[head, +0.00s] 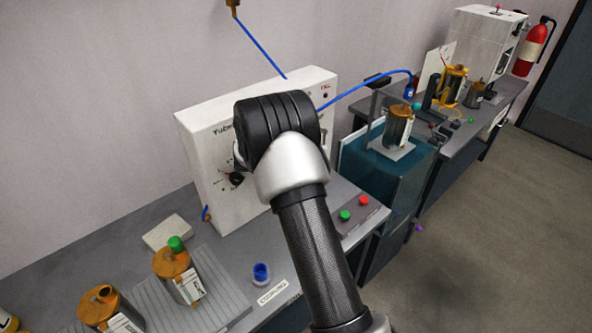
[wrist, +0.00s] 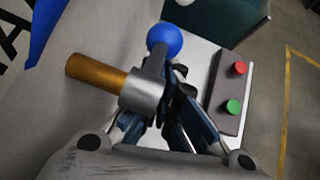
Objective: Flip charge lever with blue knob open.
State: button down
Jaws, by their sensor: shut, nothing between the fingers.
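The blue knob (wrist: 164,40) shows at the top middle of the wrist view, on a short grey lever stem. The stem rises from a silver collar (wrist: 140,95) on a brass pipe (wrist: 96,75) that runs to the left. My gripper (wrist: 168,112) is shut and empty, its dark fingers below the knob and close beside the collar and stem. I cannot tell whether they touch. In the head view, my arm covers the lever and gripper in front of the white tube panel (head: 205,160).
A control box with a red button (wrist: 239,69) and a green button (wrist: 234,106) lies right of the lever. A teal cabinet (head: 385,190) stands beyond the panel.

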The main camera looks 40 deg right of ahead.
jog(key=shift+d+h, duration=0.1)
jog(key=shift+h, duration=0.2)
jog(key=shift+r, duration=0.1)
dwell(1.2)
jog(key=shift+w+d+r+p, duration=0.1)
jog(key=shift+w+r+p, duration=0.15)
jog(key=shift+r+p, duration=0.6)
jog(key=shift+r, duration=0.2)
jog(key=f+v, duration=0.1)
jog(key=v, duration=1)
jog(key=shift+s+a, duration=0.3)
jog(key=shift+a, duration=0.25)
jog(key=shift+r, duration=0.1)
